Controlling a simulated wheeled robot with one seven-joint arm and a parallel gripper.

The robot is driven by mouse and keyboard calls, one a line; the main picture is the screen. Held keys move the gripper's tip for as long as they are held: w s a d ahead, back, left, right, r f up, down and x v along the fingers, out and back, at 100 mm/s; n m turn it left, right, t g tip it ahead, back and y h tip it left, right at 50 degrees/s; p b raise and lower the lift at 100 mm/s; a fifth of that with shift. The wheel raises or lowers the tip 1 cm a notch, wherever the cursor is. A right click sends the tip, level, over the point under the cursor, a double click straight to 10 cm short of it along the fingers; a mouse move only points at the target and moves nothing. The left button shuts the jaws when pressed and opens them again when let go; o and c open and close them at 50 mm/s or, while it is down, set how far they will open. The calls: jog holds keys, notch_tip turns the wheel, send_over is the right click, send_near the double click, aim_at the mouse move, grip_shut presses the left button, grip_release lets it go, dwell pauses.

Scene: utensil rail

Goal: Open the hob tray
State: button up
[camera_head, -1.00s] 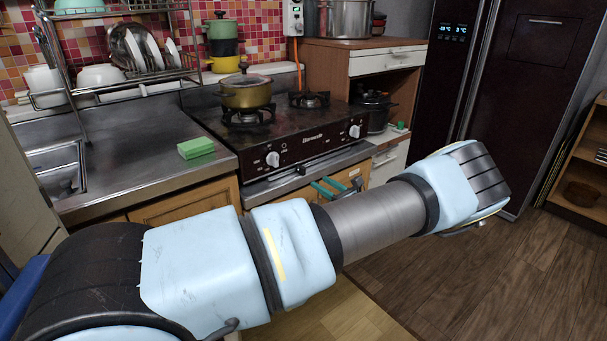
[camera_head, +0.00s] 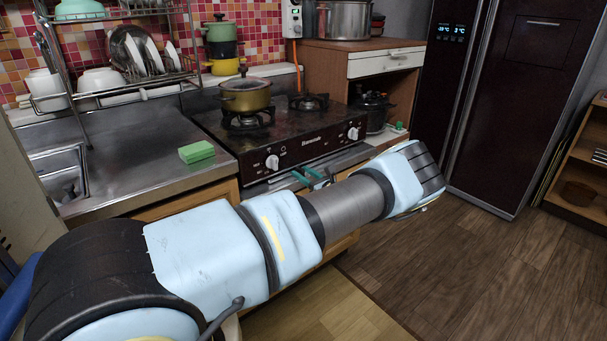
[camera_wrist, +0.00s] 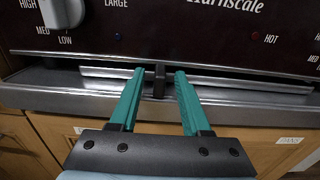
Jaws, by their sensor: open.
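The hob (camera_head: 275,130) has a dark front panel with white knobs. Below the panel, in the wrist view, the hob tray (camera_wrist: 235,90) shows as a thin metal strip across a narrow dark gap. A small black handle (camera_wrist: 159,88) stands out at its middle. My gripper (camera_wrist: 160,74) is open, with one green finger on each side of the handle and a gap between each finger and it. In the head view my gripper (camera_head: 307,176) is at the hob's front edge, and my arm partly hides the area below it.
A lidded pot (camera_head: 245,95) stands on the left burner. A green sponge (camera_head: 196,151) lies on the steel counter to the left. Wooden cabinet doors (camera_wrist: 85,145) are below the hob. The floor (camera_head: 480,260) to the right is clear.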

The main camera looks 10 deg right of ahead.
grip_shut()
dwell(1.4)
